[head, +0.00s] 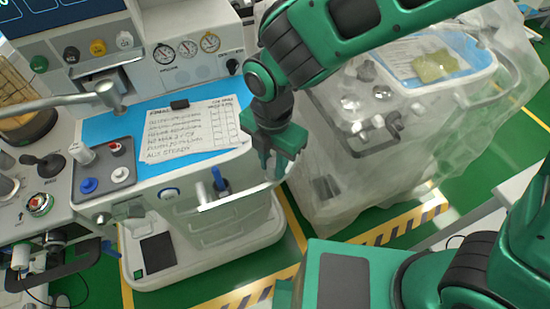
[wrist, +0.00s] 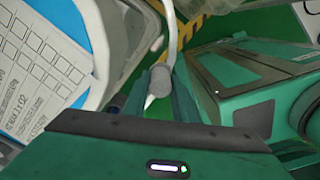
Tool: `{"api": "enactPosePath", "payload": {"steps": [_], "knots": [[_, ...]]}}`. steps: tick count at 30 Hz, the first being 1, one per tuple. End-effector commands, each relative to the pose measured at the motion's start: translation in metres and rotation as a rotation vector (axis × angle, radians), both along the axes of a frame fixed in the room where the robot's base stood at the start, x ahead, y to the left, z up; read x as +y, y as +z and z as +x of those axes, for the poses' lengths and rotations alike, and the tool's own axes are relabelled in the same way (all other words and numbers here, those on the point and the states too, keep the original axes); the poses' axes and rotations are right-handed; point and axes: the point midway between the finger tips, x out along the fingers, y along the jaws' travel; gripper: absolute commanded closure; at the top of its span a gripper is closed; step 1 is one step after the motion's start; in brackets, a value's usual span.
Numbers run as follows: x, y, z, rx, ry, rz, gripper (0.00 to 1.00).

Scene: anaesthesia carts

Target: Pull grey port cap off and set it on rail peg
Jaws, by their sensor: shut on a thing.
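My gripper (head: 272,168) hangs in front of the right side of the cart, close to the right end of the front rail (head: 243,196). In the wrist view my gripper (wrist: 160,92) has its fingers closed around a small grey round piece, seemingly the grey cap (wrist: 158,72). A pale pointed piece shows just below it. The pale curved rail (wrist: 172,32) appears just beyond the cap; I cannot tell whether they touch. An upright blue peg (head: 217,179) and a short pale grey peg (head: 201,192) stand on the rail, left of my gripper.
A port block (head: 127,195) at left carries red (head: 115,148), blue (head: 88,185) and white (head: 120,175) caps and a pale upright cylinder (head: 82,153). A written sheet (head: 190,130) lies on the blue worktop. A plastic-draped cart (head: 350,185) stands close at right.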

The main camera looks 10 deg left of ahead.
Motion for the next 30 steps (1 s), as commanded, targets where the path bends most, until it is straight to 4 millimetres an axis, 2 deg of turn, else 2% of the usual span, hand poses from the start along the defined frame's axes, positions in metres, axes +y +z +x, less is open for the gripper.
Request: {"api": "enactPosePath", "payload": {"steps": [5, 6, 9, 20, 23, 30], "knots": [[0.000, -0.004, 0.000, 0.000, 0.000, -0.001, 1.00], [0.000, -0.004, 0.000, 0.000, 0.000, -0.001, 0.73], [0.000, -0.004, 0.000, 0.000, 0.000, 0.000, 0.53], [0.000, 0.000, 0.000, -0.001, 0.000, 0.002, 0.53], [0.001, 0.011, 0.001, -0.001, 0.000, 0.003, 0.53], [0.000, 0.056, 0.002, -0.002, -0.001, 0.004, 0.53]]}}
